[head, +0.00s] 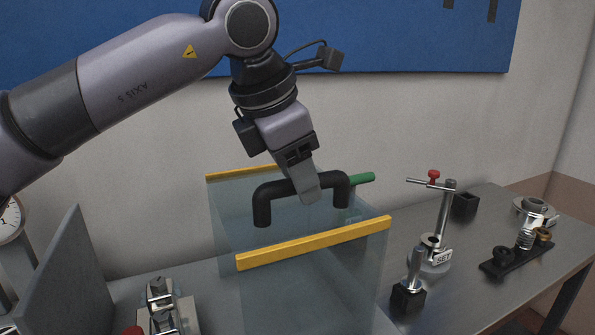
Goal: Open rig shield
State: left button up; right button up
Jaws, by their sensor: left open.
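The rig shield (310,292) is a clear, bluish box-like guard with yellow edge strips along its top, standing on the grey bench. A black U-shaped handle (262,208) stands out at the shield between the two yellow strips. My left gripper (310,197) points down at the handle's crossbar, with its finger in front of the bar. It is open; the far finger is hidden, so I cannot tell whether the bar lies between the fingers. My right gripper is not in view.
A green rod (362,179) shows behind the handle's right end. A metal stand (446,215) with a red knob and a SET label is right of the shield. A black bracket with fittings (518,257) lies farther right. A grey panel (68,275) and a clamp (160,300) are at left.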

pick_arm(q)
jog(key=v, duration=0.7)
dwell(0.3)
